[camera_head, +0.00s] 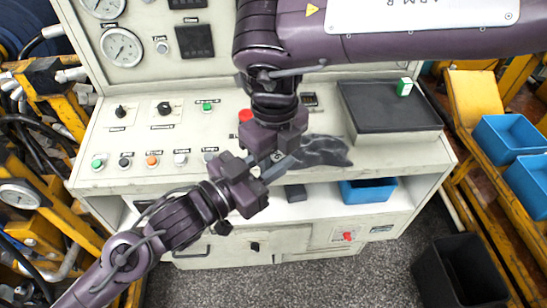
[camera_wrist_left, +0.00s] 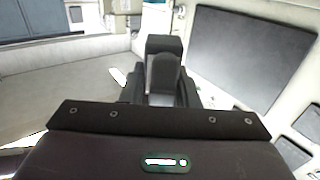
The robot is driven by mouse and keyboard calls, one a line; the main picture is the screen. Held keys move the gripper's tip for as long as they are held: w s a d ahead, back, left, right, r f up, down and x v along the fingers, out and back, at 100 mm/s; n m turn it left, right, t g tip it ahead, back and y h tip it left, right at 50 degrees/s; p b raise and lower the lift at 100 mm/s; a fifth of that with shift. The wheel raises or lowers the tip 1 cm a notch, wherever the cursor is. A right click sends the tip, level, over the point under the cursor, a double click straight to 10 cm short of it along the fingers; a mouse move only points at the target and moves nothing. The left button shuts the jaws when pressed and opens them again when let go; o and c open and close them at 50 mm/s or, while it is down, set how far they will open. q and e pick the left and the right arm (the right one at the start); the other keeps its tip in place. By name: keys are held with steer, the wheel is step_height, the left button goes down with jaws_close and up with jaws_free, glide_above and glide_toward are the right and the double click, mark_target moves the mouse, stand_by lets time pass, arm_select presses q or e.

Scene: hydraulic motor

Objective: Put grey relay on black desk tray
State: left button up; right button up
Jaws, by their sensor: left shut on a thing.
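The black desk tray (camera_head: 372,118) lies on the right part of the cream desk, and a small white and green relay (camera_head: 404,87) stands at its back right. My left gripper (camera_head: 268,174) reaches in from the lower left, over the front edge of the desk, left of the tray. It is shut on a grey piece, apparently the grey relay (camera_head: 281,168), which also shows between the fingers in the left wrist view (camera_wrist_left: 164,76). My right gripper (camera_head: 277,150) points down from above, very close to the left one. Its fingertips overlap the left gripper and the grey piece, so its opening is unclear.
Buttons and knobs (camera_head: 152,160) line the left of the desk. A red button (camera_head: 245,115) is beside my right gripper. A shelf below holds a blue bin (camera_head: 368,192) and a dark block (camera_head: 295,193). Blue bins (camera_head: 510,138) stand at right, a black bin (camera_head: 460,272) on the floor.

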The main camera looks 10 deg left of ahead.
steer(key=shift+s+a, duration=0.1)
steer(key=shift+c, duration=1.2)
arm_select(q)
steer(key=o, duration=1)
arm_select(e)
steer(key=shift+c, duration=1.1)
arm_select(q)
steer(key=shift+o, duration=0.2)
